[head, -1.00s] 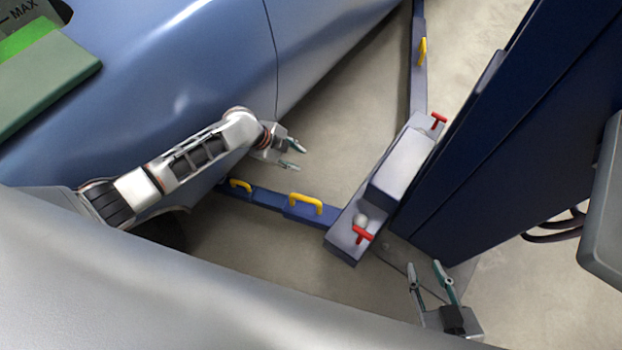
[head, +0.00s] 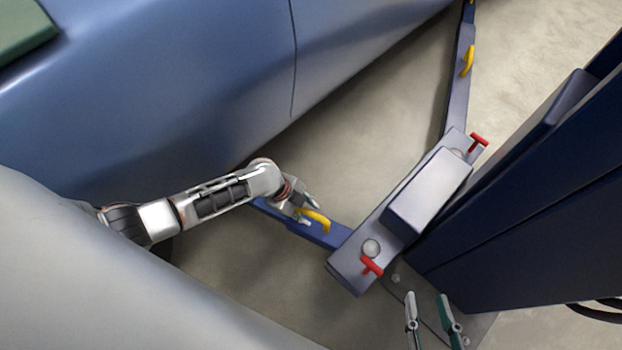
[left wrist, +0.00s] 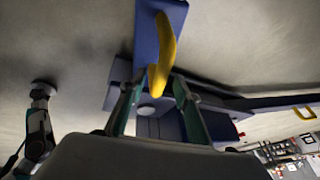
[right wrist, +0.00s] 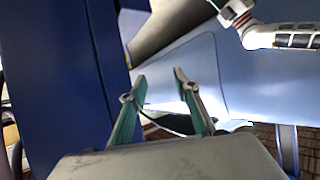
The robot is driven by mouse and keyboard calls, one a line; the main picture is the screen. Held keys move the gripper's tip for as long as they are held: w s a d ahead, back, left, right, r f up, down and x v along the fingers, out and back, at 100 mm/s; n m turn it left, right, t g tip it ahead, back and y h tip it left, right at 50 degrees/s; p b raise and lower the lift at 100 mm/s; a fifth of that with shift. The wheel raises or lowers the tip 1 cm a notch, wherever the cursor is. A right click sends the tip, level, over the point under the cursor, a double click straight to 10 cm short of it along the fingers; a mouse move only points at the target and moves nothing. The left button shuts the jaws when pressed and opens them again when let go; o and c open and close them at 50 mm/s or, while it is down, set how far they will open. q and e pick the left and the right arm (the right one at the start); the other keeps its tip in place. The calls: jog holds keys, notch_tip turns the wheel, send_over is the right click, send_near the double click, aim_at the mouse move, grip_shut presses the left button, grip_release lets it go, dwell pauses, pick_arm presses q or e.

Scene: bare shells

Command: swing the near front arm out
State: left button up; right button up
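The near front arm is a blue beam (head: 328,236) with a yellow handle (head: 316,217), low beside the blue car; it joins the lift carriage at its right end. My left gripper (head: 308,209) is at this handle. In the left wrist view the yellow handle (left wrist: 163,55) lies between and just beyond the spread fingertips (left wrist: 156,84); I see no grip on it. A red pin handle (head: 372,266) stands on the carriage at the arm's pivot. My right gripper (head: 427,296) is open and empty near the post's base, apart from the arm.
The dark blue post (head: 530,220) stands at the right. A second arm (head: 457,95) with a yellow handle (head: 467,60) runs up the picture, with another red pin handle (head: 479,141). The car (head: 180,90) fills the upper left. Bare floor (head: 350,150) lies between the arms.

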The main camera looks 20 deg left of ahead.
pick_arm(q)
jog(key=shift+w+d+f, duration=0.1)
grip_shut()
